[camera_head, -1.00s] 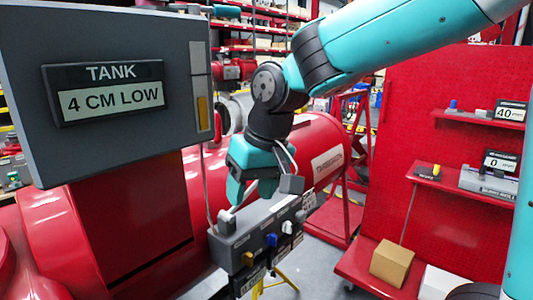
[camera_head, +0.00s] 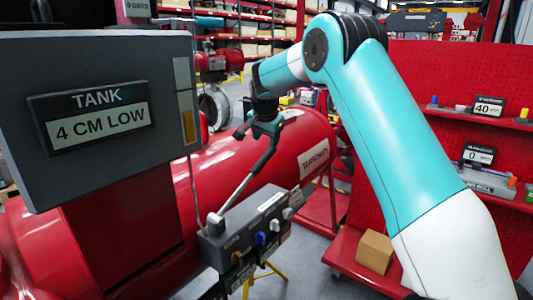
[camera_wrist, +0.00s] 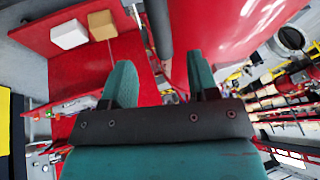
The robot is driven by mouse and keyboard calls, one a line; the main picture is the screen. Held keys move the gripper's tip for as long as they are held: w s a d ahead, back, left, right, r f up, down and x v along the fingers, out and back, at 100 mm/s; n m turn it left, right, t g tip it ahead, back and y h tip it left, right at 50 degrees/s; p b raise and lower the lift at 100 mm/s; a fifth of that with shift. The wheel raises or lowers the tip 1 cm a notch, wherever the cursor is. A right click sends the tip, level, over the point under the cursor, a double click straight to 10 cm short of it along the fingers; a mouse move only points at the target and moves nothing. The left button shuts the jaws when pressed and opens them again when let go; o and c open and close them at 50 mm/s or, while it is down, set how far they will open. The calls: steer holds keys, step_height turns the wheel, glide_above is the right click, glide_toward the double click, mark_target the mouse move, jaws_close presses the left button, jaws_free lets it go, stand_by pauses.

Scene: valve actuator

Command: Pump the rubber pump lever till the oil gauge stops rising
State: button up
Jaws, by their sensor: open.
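The pump lever (camera_head: 241,188) is a grey rod with a darker upper end, slanting up and right from the grey pump block (camera_head: 240,236). My gripper (camera_head: 268,128) is at the lever's upper end; whether it touches the lever is not clear. In the wrist view my gripper (camera_wrist: 160,65) has its two teal fingers spread apart, and I cannot make out the lever for certain between them. The oil gauge (camera_head: 182,80) is a narrow strip on the dark panel, with yellow oil (camera_head: 188,127) in its lower part. The tank sign (camera_head: 100,115) reads "4 CM LOW".
Blue and yellow knobs (camera_head: 260,238) sit on the pump block's front. A red tank (camera_head: 300,150) lies behind the lever. A red shelf unit (camera_head: 440,130) stands right, with a cardboard box (camera_head: 375,250) on its bottom shelf. A yellow stand (camera_head: 265,272) is below the block.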

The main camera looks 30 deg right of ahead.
mark_target(266, 154)
steer(key=p+x, duration=0.3)
steer(key=x, duration=0.6)
steer(key=shift+f, duration=0.3)
